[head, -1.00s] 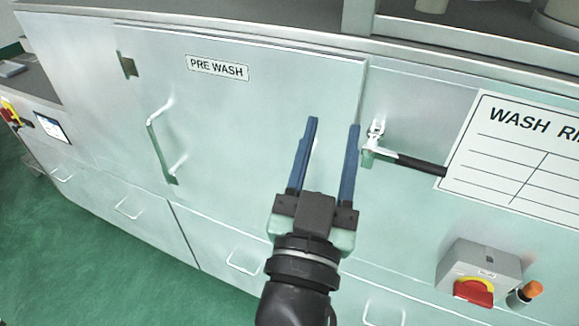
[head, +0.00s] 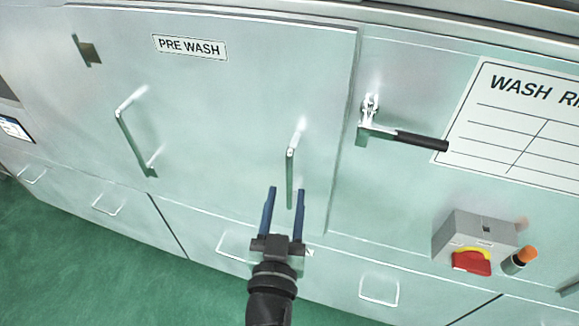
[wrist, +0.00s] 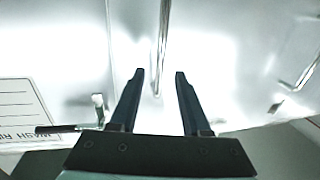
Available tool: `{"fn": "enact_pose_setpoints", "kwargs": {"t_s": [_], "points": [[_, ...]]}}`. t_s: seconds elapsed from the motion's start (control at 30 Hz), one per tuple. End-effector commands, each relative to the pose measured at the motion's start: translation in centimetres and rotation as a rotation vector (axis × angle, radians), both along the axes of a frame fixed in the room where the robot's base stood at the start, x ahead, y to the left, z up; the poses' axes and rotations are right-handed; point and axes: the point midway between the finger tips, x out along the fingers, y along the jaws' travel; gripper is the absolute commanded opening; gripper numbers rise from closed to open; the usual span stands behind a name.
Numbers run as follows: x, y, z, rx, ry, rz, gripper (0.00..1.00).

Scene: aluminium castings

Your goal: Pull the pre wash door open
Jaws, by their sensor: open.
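The pre wash door (head: 230,110) is a pale metal panel labelled PRE WASH; it looks shut, flush with the machine front. An upright bar handle (head: 290,170) stands near its right edge. My gripper (head: 285,188) is open and empty, below and in front of this handle. The handle's lower end shows between the two blue fingers. In the wrist view the handle bar (wrist: 164,40) runs down between the fingertips (wrist: 159,72); I cannot tell how deep it sits, and no finger clearly touches it. A second bar handle (head: 134,135) is on the door's left part.
A latch with a black lever (head: 415,141) sits right of the door edge, its lever pointing right. Further right are the WASH sign (head: 520,120) and a grey switch box with a red knob (head: 472,262). Drawer handles (head: 378,290) line the lower front. Green floor is clear at lower left.

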Motion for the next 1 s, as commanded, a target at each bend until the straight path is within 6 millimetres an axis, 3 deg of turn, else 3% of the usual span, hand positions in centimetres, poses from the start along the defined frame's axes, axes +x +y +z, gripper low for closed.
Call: {"fn": "enact_pose_setpoints", "kwargs": {"t_s": [0.1,0.33,0.77,1.0], "points": [[2.2,-0.3,0.4,-0.001,-0.001,-0.002,0.47],[5.1,-0.6,0.1,-0.001,-0.001,-0.001,0.47],[6.0,-0.8,0.0,0.0,0.0,-0.001,0.47],[6.0,-0.8,0.0,0.0,0.0,-0.001,0.08]]}}
